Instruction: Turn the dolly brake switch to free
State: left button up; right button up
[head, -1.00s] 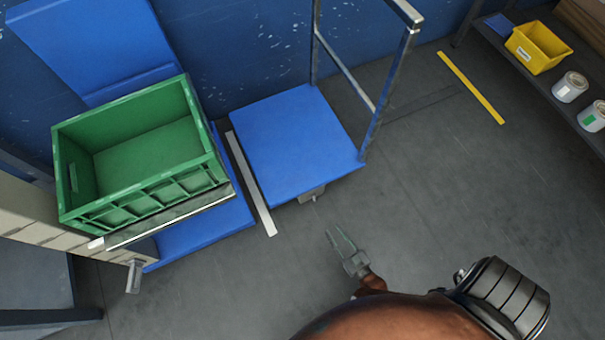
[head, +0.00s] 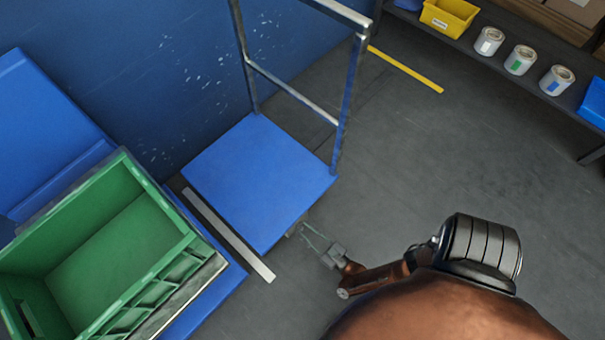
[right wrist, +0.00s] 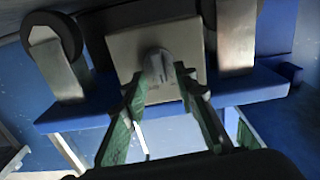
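The blue dolly (head: 255,180) with an upright metal handle frame stands on the floor in the head view. In the right wrist view its blue edge (right wrist: 90,115) shows with a pale grey box bearing a light grey brake knob (right wrist: 157,66). My right gripper (head: 306,234) is just off the dolly's front edge in the head view. In the right wrist view the right gripper's fingers (right wrist: 163,80) are apart, with the knob between or just beyond their tips. I cannot tell whether they touch it. My left gripper is out of view.
A green crate (head: 175,185) stands on another blue platform at left. A shelf with a yellow bin (head: 448,17) and white cans (head: 520,60) is at upper right. The right floor is clear.

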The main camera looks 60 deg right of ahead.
jog(key=shift+w+a, duration=0.1)
jog(key=shift+a, duration=0.05)
jog(key=shift+c, duration=0.5)
grip_shut()
jog(key=shift+n, duration=0.8)
jog(key=n, duration=0.3)
jog(key=shift+a+f, duration=0.1)
jog(key=shift+a, duration=0.1)
jog(key=shift+n, duration=0.5)
